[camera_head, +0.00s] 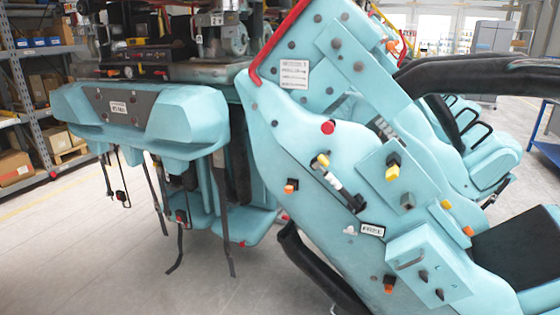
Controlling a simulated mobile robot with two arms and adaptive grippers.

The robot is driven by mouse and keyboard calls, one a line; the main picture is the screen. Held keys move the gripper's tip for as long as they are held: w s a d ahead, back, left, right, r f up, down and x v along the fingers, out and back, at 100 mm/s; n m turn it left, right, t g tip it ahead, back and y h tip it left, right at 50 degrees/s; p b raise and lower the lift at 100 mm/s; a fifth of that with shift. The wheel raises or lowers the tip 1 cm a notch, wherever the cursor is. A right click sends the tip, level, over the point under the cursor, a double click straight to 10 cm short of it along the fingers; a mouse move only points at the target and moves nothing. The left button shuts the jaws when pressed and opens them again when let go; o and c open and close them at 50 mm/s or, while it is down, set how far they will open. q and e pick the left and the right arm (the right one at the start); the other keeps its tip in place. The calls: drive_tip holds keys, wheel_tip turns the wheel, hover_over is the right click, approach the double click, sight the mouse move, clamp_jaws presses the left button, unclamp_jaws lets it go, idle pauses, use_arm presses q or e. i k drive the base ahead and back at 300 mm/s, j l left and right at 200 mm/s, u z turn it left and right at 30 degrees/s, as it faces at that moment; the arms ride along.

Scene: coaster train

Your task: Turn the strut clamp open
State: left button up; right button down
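A turquoise coaster car (290,150) fills the middle and right, its side panel tilted towards me. A short strut-like rod (334,180) with a white middle lies slanted on this panel. A yellow-tipped fitting (320,160) sits at its upper end and a black block (356,203) at its lower end. I cannot tell which part is the strut clamp or whether it is open. Near the rod are a yellow knob on a black base (393,168) and an orange knob (291,186). Neither of my grippers is in view.
A thick black curved tube (470,76) reaches in from the right edge; another dark tube (312,268) runs below the panel. A raised box with a handle (428,268) sits at lower right. Shelves (38,95) stand at left. The grey floor (110,255) at lower left is clear.

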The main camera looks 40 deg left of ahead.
sight(323, 159)
drive_tip(key=u, duration=1)
